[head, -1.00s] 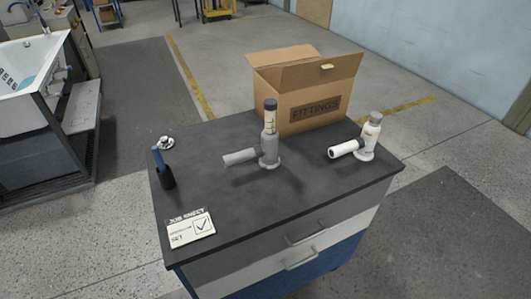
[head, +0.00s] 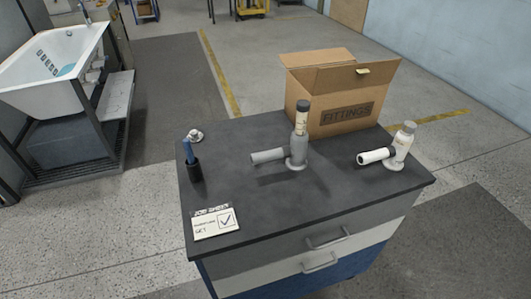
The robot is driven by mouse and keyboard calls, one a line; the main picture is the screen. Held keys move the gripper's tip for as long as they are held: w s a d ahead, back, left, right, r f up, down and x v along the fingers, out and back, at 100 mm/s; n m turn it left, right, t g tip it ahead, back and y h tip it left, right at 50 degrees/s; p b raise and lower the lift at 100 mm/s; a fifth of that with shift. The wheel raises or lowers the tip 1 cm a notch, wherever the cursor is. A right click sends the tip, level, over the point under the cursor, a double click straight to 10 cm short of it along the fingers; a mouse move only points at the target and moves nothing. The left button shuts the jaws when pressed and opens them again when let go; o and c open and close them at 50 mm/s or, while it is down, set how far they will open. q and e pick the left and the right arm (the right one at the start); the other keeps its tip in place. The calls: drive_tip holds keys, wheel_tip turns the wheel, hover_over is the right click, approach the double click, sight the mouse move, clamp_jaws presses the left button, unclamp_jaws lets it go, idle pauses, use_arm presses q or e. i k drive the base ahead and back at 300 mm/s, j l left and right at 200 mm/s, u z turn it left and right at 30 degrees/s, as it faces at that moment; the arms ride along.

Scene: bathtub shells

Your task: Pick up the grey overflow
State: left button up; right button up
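The grey overflow (head: 298,150) stands upright on the dark top of a cabinet (head: 300,200). Its side pipe points left, and its upper part is cream with a dark cap. A similar white overflow (head: 400,147) stands to its right, with its side pipe also pointing left. Neither of my grippers shows in the head view.
An open cardboard box (head: 340,118) marked FITTINGS stands behind the grey overflow. The top's front middle is clear. A bathtub (head: 45,85) is far left.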

sight(294, 154)
drive_tip(key=l+u, duration=0.15)
drive_tip(key=u, duration=0.25)
drive_tip(key=l+u, duration=0.15)
drive_tip(key=u, duration=0.25)
drive_tip(key=l+u, duration=0.15)
drive_tip(key=u, duration=0.25)
drive_tip(key=k+l+u, duration=0.2)
drive_tip(key=l+u, duration=0.15)
drive_tip(key=k+l+u, duration=0.6)
drive_tip(key=k+l, duration=0.6)
drive_tip(key=i+l, duration=0.1)
drive_tip(key=i, duration=0.3)
